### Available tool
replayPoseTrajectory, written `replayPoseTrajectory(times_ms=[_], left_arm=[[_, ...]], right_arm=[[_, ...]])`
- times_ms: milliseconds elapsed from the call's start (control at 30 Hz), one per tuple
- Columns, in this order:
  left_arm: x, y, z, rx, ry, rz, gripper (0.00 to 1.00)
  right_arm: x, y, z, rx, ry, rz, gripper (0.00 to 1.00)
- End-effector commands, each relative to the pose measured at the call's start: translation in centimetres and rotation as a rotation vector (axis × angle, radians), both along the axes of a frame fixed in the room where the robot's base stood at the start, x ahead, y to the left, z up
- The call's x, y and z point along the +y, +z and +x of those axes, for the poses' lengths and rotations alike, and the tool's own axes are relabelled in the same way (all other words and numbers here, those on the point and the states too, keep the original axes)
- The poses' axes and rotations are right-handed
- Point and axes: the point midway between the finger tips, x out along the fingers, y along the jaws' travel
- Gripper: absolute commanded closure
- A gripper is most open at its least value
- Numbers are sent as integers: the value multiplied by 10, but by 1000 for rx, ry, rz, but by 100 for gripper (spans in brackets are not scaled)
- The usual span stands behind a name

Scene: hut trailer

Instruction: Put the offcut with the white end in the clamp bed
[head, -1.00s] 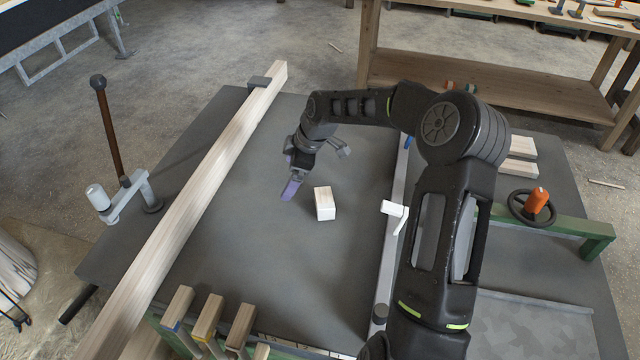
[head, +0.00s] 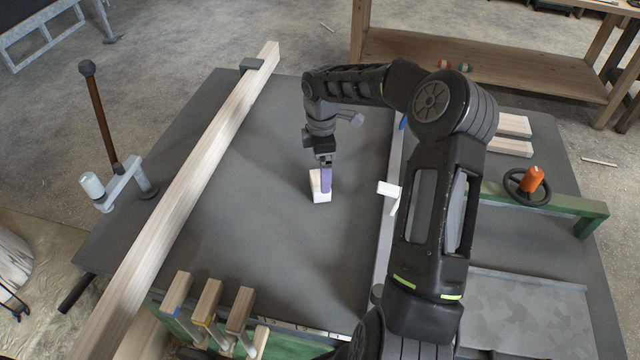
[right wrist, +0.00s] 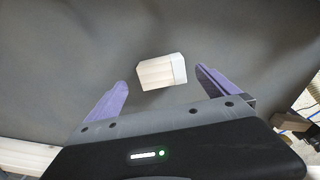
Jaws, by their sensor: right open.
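The offcut with the white end (head: 315,187) lies on the dark grey table top, left of the long metal rail. In the right wrist view, the offcut (right wrist: 158,73) is pale wood, and its white end is at the right. My right gripper (head: 325,188) points down over it; a purple finger hides part of it in the head view. The right wrist view shows the right gripper (right wrist: 163,78) open, with the offcut between and just beyond the fingertips, apart from both fingers. A green frame with a handwheel (head: 528,186) stands at the right; I cannot tell for sure which part is the clamp bed.
A long timber beam (head: 190,190) crosses the table's left side. Several wooden pieces (head: 207,302) stand at the front edge. A white lever (head: 389,190) is at the metal rail, close right of the offcut. Two pale boards (head: 512,125) lie behind the handwheel.

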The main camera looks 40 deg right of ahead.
Motion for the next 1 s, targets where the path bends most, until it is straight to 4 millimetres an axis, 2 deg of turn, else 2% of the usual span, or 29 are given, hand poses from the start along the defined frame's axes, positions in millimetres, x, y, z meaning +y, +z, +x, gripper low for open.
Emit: replayPoseTrajectory(times_ms=[333, 500, 700, 1000], left_arm=[[0, 4, 0, 1, 1, 1, 0], [1, 14, -2, 5, 1, 3, 0], [1, 16, -2, 7, 2, 5, 0], [1, 15, -2, 7, 2, 5, 0]], right_arm=[[0, -6, -1, 2, -2, 2, 2], [1, -28, -3, 3, -1, 5, 2], [0, -50, -2, 0, -1, 1, 2], [0, -52, -2, -1, -1, 0, 2]])
